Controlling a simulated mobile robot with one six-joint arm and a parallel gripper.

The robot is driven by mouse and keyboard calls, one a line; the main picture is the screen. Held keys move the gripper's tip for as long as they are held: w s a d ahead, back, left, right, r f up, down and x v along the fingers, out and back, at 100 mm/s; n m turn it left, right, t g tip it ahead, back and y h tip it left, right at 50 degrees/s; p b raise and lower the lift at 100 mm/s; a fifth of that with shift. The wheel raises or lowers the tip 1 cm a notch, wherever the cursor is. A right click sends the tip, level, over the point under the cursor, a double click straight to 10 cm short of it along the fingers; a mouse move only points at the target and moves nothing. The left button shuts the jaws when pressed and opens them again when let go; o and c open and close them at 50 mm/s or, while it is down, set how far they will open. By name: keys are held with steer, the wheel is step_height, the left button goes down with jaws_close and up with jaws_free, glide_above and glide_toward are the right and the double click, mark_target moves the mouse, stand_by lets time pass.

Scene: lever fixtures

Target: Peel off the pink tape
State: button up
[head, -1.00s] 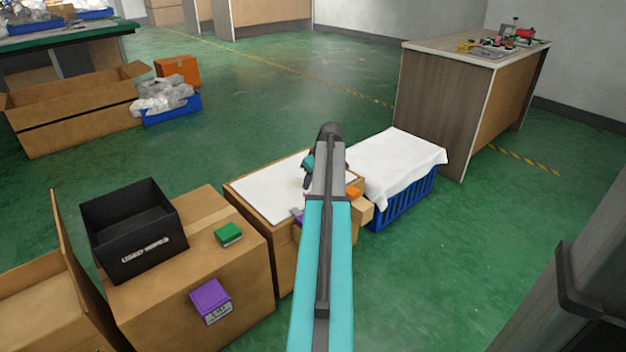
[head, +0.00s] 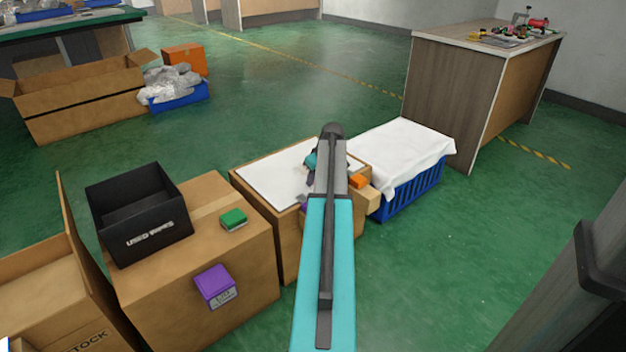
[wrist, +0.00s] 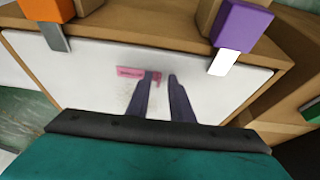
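The pink tape (wrist: 130,73) is a short strip with small dark lettering on the white panel (wrist: 85,75) in the wrist view. My gripper (wrist: 161,76) has its two dark fingers apart, pointing at the right end of the tape. A bit of pink shows between the fingertips. I cannot tell whether the fingers touch the tape or the panel. In the head view, the white panel (head: 268,178) lies on top of a wooden box, and my arm hides the tape and most of the gripper.
A black bin marked "USED WIPES" (head: 150,230), a green block (head: 233,219) and a blue crate with white cloth (head: 415,195) stand nearby. Green floor is open beyond.

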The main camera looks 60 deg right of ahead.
jaws_close()
steer(key=shift+r+p, duration=0.75)
steer(key=shift+p, duration=0.05)
stand_by(1.7)
steer(key=shift+r+p, duration=0.3)
steer(key=shift+r, duration=0.05)
steer(key=shift+r+p, duration=1.3)
steer(key=shift+r, duration=0.2)
